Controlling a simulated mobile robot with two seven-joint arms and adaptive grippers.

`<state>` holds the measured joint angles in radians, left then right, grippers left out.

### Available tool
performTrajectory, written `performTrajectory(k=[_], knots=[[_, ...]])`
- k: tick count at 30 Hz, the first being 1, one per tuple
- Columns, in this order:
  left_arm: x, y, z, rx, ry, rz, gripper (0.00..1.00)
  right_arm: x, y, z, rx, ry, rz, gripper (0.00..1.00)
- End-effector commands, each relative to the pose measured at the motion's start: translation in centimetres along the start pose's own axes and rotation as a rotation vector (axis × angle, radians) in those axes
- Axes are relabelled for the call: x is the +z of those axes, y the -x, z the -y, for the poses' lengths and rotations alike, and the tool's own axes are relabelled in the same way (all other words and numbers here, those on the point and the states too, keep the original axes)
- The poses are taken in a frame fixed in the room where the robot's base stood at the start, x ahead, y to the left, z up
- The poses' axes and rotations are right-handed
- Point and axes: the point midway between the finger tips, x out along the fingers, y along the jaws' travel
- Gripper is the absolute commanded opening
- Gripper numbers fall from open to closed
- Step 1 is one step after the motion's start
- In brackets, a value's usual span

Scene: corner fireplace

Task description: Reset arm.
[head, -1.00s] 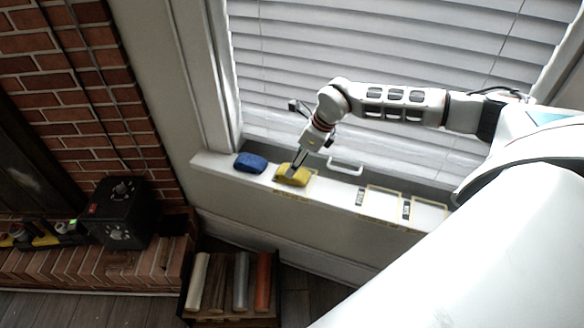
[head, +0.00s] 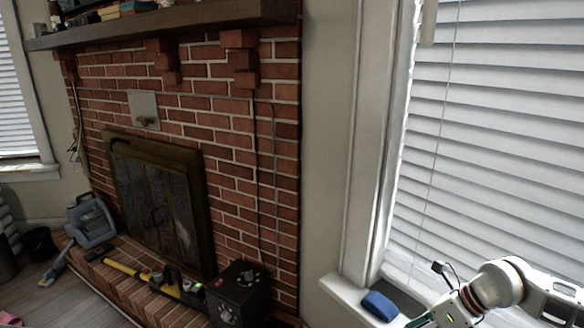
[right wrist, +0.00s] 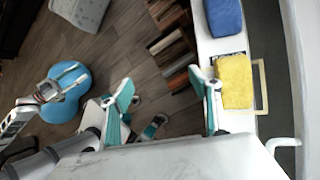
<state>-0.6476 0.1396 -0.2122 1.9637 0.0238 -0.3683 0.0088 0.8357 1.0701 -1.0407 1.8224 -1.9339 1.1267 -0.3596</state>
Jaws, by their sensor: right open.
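My right gripper (right wrist: 163,97) is open and empty in the right wrist view, its two teal-lined fingers spread wide. Its right finger is beside the left edge of the yellow sponge-like block (right wrist: 235,80), which lies on the white window sill (right wrist: 262,44). The blue block (right wrist: 225,18) lies farther along the sill. In the head view the blue block (head: 380,305) is at the bottom, left of my right wrist, whose fingertips are mostly cut off.
A crate of several coloured bars (right wrist: 172,50) stands on the floor beside the sill. A white handle (right wrist: 284,143) sits on the sill. In the head view a black box (head: 238,293) and a yellow-black tool (head: 150,279) lie on the brick hearth before the fireplace (head: 160,200).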

Motion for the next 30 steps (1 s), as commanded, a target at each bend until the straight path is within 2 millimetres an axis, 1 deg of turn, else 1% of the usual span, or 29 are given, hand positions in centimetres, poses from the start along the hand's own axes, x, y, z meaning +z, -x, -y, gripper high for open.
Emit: performTrajectory(k=[1, 2, 3, 6, 9, 12, 13, 16, 18, 20, 22, 23, 24, 26, 27, 29, 30], knots=[[0.0, 0.0, 0.0, 0.000, 0.000, 0.000, 0.40, 0.3, -2.2, -3.4, 0.100, -0.039, 0.039, 0.62], [0.0, 0.0, 0.0, 0.000, 0.000, 0.000, 0.40, 0.7, -3.1, -5.3, 0.155, -0.068, 0.068, 0.62], [0.0, 0.0, 0.0, 0.000, 0.000, 0.000, 0.40, 1.3, -4.2, -7.8, 0.230, -0.112, 0.108, 0.62], [0.0, 0.0, 0.0, 0.000, 0.001, 0.000, 0.40, 3.1, -6.0, -13.6, 0.417, -0.256, 0.216, 0.62], [-0.1, 0.0, 0.0, 0.000, 0.001, 0.000, 0.40, 4.8, -6.6, -17.9, 0.582, -0.436, 0.321, 0.62], [-0.1, 0.0, 0.0, 0.000, 0.001, 0.000, 0.40, 6.5, -6.5, -20.4, 0.723, -0.649, 0.423, 0.62], [-0.1, 0.0, 0.0, 0.000, 0.001, 0.000, 0.40, 6.8, -6.5, -20.8, 0.761, -0.719, 0.453, 0.62], [-0.1, 0.0, 0.0, 0.000, 0.001, 0.000, 0.40, 7.6, -6.3, -20.9, 0.864, -0.971, 0.546, 0.62], [-0.1, 0.0, 0.0, 0.000, 0.001, 0.000, 0.40, 7.5, -6.5, -20.1, 0.918, -1.162, 0.606, 0.62], [-0.1, 0.1, 0.0, 0.000, 0.001, 0.000, 0.40, 6.8, -6.8, -19.0, 0.950, -1.335, 0.654, 0.62], [-0.1, 0.1, 0.0, 0.000, 0.001, -0.001, 0.40, 5.4, -7.5, -17.3, 0.971, -1.542, 0.705, 0.62], [-0.1, 0.1, 0.0, 0.000, 0.001, -0.001, 0.40, 4.5, -7.9, -16.6, 0.975, -1.635, 0.724, 0.62], [-0.1, 0.1, 0.0, 0.000, 0.001, -0.001, 0.40, 3.0, -8.5, -15.5, 0.975, -1.759, 0.748, 0.62], [-0.1, 0.1, 0.0, 0.000, 0.001, -0.001, 0.40, 0.3, -9.6, -14.0, 0.960, -1.949, 0.780, 0.62], [-0.2, 0.1, 0.0, 0.000, 0.001, -0.001, 0.40, -1.7, -10.4, -13.1, 0.945, -2.077, 0.798, 0.62], [-0.2, 0.1, 0.0, 0.000, 0.001, -0.001, 0.40, -5.4, -11.7, -12.1, 0.909, -2.270, 0.820, 0.62], [-0.2, 0.1, 0.0, 0.000, 0.001, -0.001, 0.40, -7.8, -12.5, -11.6, 0.880, -2.391, 0.831, 0.62]])
